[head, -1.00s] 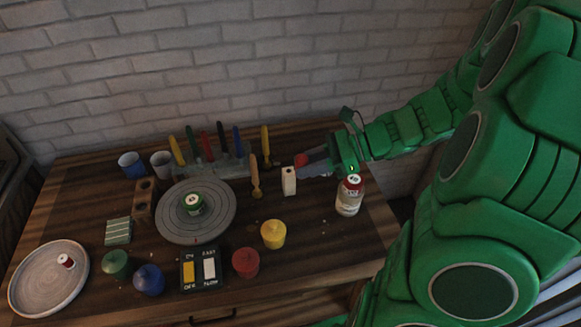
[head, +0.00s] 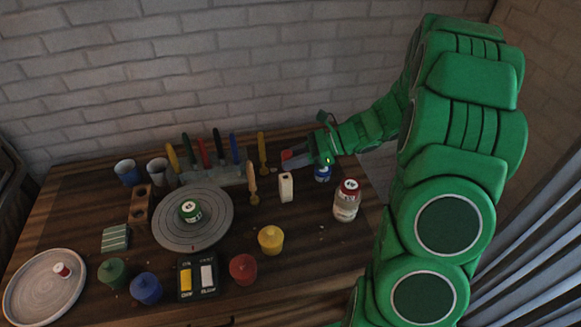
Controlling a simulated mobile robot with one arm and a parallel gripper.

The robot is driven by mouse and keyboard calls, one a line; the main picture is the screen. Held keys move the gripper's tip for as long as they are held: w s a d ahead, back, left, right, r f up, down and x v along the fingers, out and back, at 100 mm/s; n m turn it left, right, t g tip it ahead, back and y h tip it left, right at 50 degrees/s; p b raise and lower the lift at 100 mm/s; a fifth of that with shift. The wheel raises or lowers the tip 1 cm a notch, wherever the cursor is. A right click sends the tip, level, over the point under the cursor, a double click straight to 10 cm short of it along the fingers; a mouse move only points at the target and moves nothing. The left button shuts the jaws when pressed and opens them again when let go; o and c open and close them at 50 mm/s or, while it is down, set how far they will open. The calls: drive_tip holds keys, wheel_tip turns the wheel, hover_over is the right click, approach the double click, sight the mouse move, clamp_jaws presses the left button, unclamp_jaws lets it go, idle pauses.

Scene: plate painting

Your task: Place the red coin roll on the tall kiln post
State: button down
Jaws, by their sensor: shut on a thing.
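My gripper (head: 294,160) is shut on a small red piece, which I take to be the red coin roll (head: 287,155). Only its red end shows past the fingers. The gripper reaches in from the right and is above and behind the white square post (head: 286,188) in the picture, apart from it. This post, which looks like the tall kiln post, stands upright on the table with a dark mark on its side. Its top looks empty.
A blue-labelled jar (head: 322,174) stands just under my wrist, and a red-capped bottle (head: 346,200) stands right of the post. A wooden tool (head: 253,184) stands left of it. The turntable (head: 163,230) holds a green jar (head: 190,210). Colored pots stand in front.

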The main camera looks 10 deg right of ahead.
sight(291, 177)
drive_tip(key=shift+w+f, duration=1)
drive_tip(key=shift+f, duration=0.3)
drive_tip(key=shift+w+f, duration=0.1)
drive_tip(key=shift+f, duration=1.45)
drive_tip(key=shift+f, duration=0.1)
drive_tip(key=c, duration=0.9)
unclamp_jaws()
drive_tip(key=shift+o, duration=0.2)
